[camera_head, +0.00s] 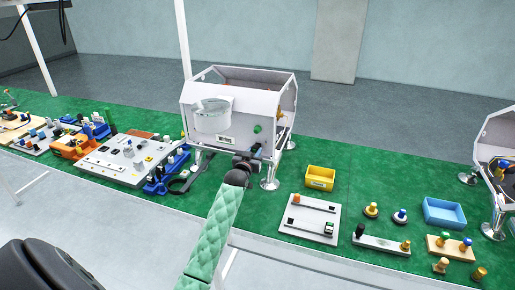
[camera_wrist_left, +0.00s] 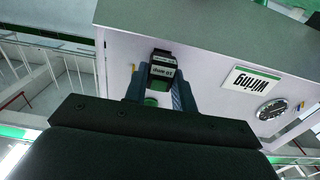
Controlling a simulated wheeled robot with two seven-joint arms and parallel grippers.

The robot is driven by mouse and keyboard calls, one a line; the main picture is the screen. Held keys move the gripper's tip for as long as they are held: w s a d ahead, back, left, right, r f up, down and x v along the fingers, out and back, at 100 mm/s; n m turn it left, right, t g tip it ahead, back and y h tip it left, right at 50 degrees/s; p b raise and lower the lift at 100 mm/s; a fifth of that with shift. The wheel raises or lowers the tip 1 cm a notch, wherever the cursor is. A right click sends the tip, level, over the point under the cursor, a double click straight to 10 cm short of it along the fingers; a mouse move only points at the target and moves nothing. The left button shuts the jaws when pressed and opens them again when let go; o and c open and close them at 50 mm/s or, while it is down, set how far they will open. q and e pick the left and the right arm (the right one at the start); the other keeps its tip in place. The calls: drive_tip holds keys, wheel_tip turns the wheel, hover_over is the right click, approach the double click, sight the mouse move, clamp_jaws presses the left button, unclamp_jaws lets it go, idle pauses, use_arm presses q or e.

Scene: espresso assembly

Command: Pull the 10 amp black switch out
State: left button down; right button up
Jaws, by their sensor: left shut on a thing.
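The 10 amp black switch (camera_wrist_left: 163,66) shows in the left wrist view, upside down, with a pale label on its face. My left gripper (camera_wrist_left: 160,88) is shut on it, with a blue-grey finger on each side. The switch is at the white front panel of the espresso machine (camera_wrist_left: 210,45); I cannot tell whether it sits in its slot or is clear of it. In the head view my left gripper (camera_head: 254,158) is at the lower right of the machine's front (camera_head: 238,115), hiding most of the switch. My right gripper is not in view.
Boards and tools crowd the left, including a white panel (camera_head: 105,160). A machine leg (camera_head: 270,180) stands close by my gripper.

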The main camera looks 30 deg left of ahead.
use_arm(q)
drive_tip(key=shift+s, duration=0.2)
drive_tip(key=shift+p+v, duration=0.85)
drive_tip(key=shift+v, duration=0.45)
drive_tip(key=shift+s+d, duration=0.1)
drive_tip(key=shift+s, duration=0.05)
drive_tip(key=shift+s+d+r+p, duration=0.1)
drive_tip(key=shift+s+p, duration=0.3)
drive_tip(key=shift+s, duration=0.05)
drive_tip(key=shift+p+v, duration=0.35)
drive_tip(key=shift+v, duration=0.55)
